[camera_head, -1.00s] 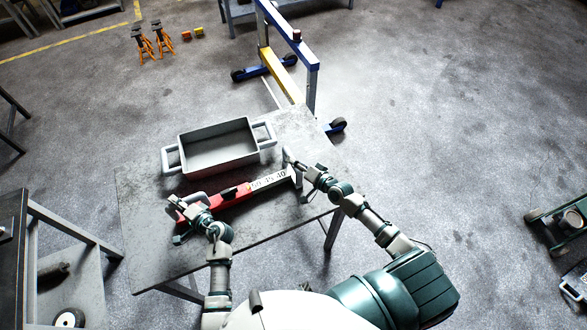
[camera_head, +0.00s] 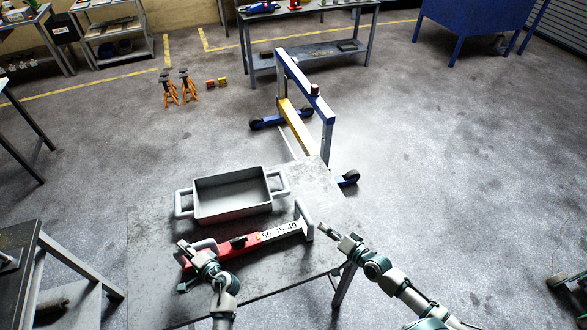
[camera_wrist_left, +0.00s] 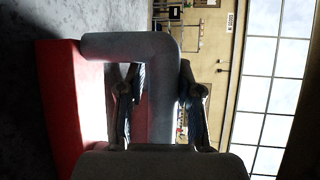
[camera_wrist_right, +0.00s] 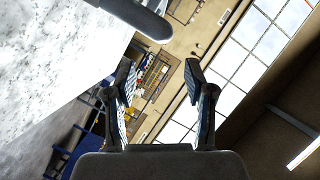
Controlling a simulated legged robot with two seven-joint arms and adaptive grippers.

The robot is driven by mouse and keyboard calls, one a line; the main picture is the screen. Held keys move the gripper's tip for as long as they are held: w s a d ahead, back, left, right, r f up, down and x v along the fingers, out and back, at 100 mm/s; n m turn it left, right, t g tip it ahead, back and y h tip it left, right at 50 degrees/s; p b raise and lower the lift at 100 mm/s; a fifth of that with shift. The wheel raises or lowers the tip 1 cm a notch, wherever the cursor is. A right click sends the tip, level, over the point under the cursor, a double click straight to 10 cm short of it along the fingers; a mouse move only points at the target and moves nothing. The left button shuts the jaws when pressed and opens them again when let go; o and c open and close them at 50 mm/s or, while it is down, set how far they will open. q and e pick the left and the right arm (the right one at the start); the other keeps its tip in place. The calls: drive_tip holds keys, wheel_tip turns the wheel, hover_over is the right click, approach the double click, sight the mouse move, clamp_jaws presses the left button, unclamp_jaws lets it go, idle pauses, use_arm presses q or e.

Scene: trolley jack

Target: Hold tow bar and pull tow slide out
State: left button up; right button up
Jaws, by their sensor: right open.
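The tow bar (camera_head: 217,247) lies on the table, with a red body and a grey handle at its left end. The white tow slide (camera_head: 280,232), marked 50 45 40, sticks out of its right end and ends in a grey handle (camera_head: 304,216). My left gripper (camera_head: 184,246) is at the tow bar's left handle. In the left wrist view its fingers lie on both sides of the grey handle (camera_wrist_left: 163,85), closed on it. My right gripper (camera_head: 324,229) is open and empty, just right of the slide's handle, apart from it. That handle shows at the top of the right wrist view (camera_wrist_right: 140,14).
A grey tray (camera_head: 232,207) with two side handles stands on the table (camera_head: 150,235) behind the tow bar. A blue wheeled frame (camera_head: 326,125) stands beyond the table.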

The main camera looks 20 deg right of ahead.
use_arm(q)
drive_tip(key=shift+o, duration=1.2)
drive_tip(key=shift+a+f, duration=0.1)
drive_tip(key=shift+w, duration=0.1)
